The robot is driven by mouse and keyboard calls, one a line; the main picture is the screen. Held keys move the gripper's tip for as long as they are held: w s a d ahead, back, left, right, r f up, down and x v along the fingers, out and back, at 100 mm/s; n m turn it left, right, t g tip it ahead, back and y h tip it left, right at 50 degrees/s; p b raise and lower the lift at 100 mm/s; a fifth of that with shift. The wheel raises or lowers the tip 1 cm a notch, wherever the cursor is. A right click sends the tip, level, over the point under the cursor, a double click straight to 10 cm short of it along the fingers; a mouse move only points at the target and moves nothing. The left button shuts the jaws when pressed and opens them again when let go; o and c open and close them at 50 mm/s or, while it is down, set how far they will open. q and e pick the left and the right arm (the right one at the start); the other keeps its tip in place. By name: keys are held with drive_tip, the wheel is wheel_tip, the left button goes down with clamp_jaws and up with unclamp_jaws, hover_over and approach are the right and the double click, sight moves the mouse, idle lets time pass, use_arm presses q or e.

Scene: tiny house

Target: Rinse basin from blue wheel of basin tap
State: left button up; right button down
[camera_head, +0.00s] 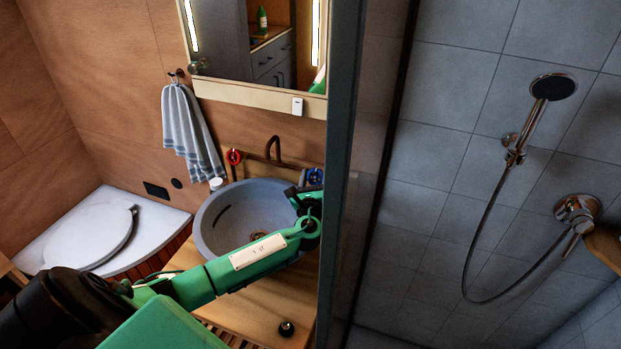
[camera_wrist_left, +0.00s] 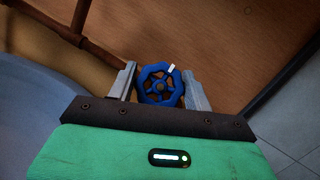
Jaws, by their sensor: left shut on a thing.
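The blue wheel (camera_wrist_left: 160,86) of the tap sits between the two fingers of my left gripper (camera_wrist_left: 166,88) in the left wrist view, and the fingers are shut on it at its sides. In the head view the blue wheel (camera_head: 314,177) shows at the basin's back right, close to my left gripper (camera_head: 308,188). The grey round basin (camera_head: 211,216) stands on a wooden counter, with my left arm across its front. The dark tap spout (camera_head: 273,146) rises behind the basin. A red wheel (camera_head: 234,157) is at its back left. No water stream is visible. My right gripper is not in view.
A dark partition edge (camera_head: 343,170) stands close to the right of my left gripper. A striped towel (camera_head: 190,130) hangs left of the mirror (camera_head: 262,45). The shower (camera_head: 548,92) is beyond the partition. A white toilet lid (camera_head: 88,236) is at the left.

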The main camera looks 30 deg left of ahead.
use_arm(q)
drive_tip(key=m+t+h, duration=0.1)
drive_tip(key=m, duration=0.1)
drive_tip(key=shift+f+m+b, duration=0.15)
drive_tip(key=shift+m+b, duration=0.25)
drive_tip(key=m+t+h, duration=0.1)
drive_tip(key=m+h, duration=0.1)
drive_tip(key=shift+w+m+b, duration=0.1)
drive_tip(key=shift+m+b, duration=0.2)
drive_tip(key=shift+b, duration=0.05)
drive_tip(key=shift+m+h+b, duration=0.45)
drive_tip(key=shift+m+h, duration=0.75)
drive_tip(key=shift+m, duration=0.5)
drive_tip(key=shift+t, duration=0.3)
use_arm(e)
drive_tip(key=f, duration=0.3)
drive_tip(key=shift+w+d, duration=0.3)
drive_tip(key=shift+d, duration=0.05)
use_arm(q)
drive_tip(key=shift+r+m+h, duration=0.2)
drive_tip(key=shift+m+h, duration=0.2)
drive_tip(key=shift+m, duration=0.2)
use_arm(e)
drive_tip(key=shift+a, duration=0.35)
use_arm(q)
drive_tip(key=o, duration=1)
drive_tip(key=shift+a, duration=0.1)
drive_tip(key=shift+c, duration=0.2)
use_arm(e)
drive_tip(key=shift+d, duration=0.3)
